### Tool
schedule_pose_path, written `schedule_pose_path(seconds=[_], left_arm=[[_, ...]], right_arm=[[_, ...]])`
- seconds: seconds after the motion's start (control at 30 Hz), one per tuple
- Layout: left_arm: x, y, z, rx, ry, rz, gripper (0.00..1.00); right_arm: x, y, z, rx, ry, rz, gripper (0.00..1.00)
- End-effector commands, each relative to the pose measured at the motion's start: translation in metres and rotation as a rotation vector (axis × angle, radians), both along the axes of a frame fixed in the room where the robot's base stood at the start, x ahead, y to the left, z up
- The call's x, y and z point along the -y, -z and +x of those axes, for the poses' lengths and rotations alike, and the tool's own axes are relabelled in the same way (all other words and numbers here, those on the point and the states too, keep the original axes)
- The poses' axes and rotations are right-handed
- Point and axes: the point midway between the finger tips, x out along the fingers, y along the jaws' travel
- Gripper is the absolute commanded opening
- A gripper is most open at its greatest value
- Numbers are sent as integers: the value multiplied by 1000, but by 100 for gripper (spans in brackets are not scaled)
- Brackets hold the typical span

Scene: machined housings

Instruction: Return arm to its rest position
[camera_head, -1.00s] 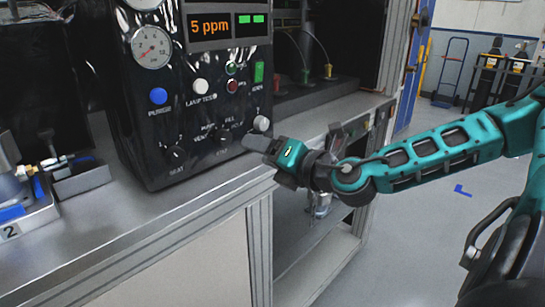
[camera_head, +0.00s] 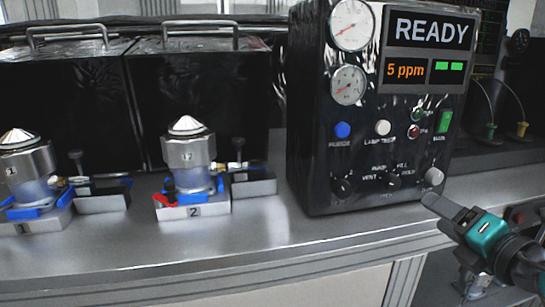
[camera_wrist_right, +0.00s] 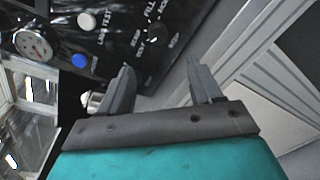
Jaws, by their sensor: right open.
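My right gripper (camera_head: 444,208) is at the lower right of the head view, in front of the lower right corner of the black control panel (camera_head: 330,120). In the right wrist view its two fingers (camera_wrist_right: 158,88) stand apart with nothing between them. In the head view its fingertips lie just below a silver knob (camera_head: 434,177); I cannot tell whether they touch it. The panel's display (camera_head: 431,31) reads READY, with 5 ppm below it. My left gripper is not in view.
Two metal housings (camera_head: 189,150) (camera_head: 25,160) stand in blue-clamped fixtures on the steel bench (camera_head: 255,235). Black boxes with handles (camera_head: 205,85) stand behind them. The bench front is clear. Cables with yellow and green ends (camera_head: 522,129) are at the right.

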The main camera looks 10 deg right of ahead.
Motion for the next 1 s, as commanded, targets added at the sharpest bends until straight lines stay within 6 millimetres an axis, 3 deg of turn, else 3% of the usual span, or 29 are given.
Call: schedule_pose_path(seconds=[0.17, 0.47, 0.7, 1.0], left_arm=[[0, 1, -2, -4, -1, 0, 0], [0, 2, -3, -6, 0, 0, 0], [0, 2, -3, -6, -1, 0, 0], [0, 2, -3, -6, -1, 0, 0]], right_arm=[[-14, 47, 3, -89, 18, 195, 64], [-58, 155, -8, -306, 113, 703, 64], [-98, 230, -36, -455, 244, 1127, 64], [-148, 306, -86, -563, 485, 1667, 64]])
